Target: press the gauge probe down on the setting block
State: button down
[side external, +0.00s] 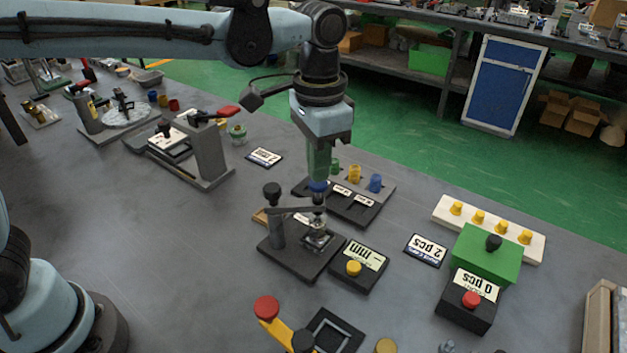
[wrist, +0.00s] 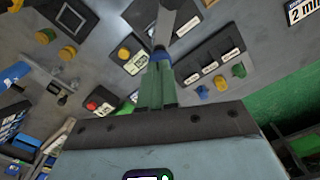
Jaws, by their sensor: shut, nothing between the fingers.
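The gauge stand (side external: 285,258) has a black base, a post with a black knob and an arm reaching right. The gauge probe (side external: 319,212) hangs upright from that arm, with a blue cap (side external: 318,187) on top. The setting block (side external: 317,241) is a small metallic piece under the probe; I cannot tell whether the probe tip touches it. My gripper (side external: 318,177) is shut and points down, its green fingertips directly above the blue cap, touching or almost touching. In the wrist view the fingertips (wrist: 158,65) meet the blue cap (wrist: 161,53), and the block is hidden.
A black readout box (side external: 358,266) marked "mm" with a yellow button stands right of the gauge. Behind is a tray (side external: 343,199) with coloured knobs. A green box (side external: 487,254) and counter (side external: 468,299) stand right.

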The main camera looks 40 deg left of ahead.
jog(key=shift+f, duration=0.95)
dwell(0.5)
dwell(0.4)
jog(key=shift+r, duration=1.3)
jog(key=shift+a, duration=0.15)
jog(key=s+a+f+n+t, duration=0.1)
jog(key=s+a+n+t, duration=0.2)
jog(key=a, duration=0.5)
jog(key=s+a+f+n+t, duration=0.2)
jog(key=s+a+n+t, duration=0.1)
jog(key=s+a, duration=0.3)
jog(key=a+t, duration=0.1)
jog(key=a, duration=0.1)
jog(key=shift+s+a, duration=0.3)
jog(key=shift+a, duration=0.05)
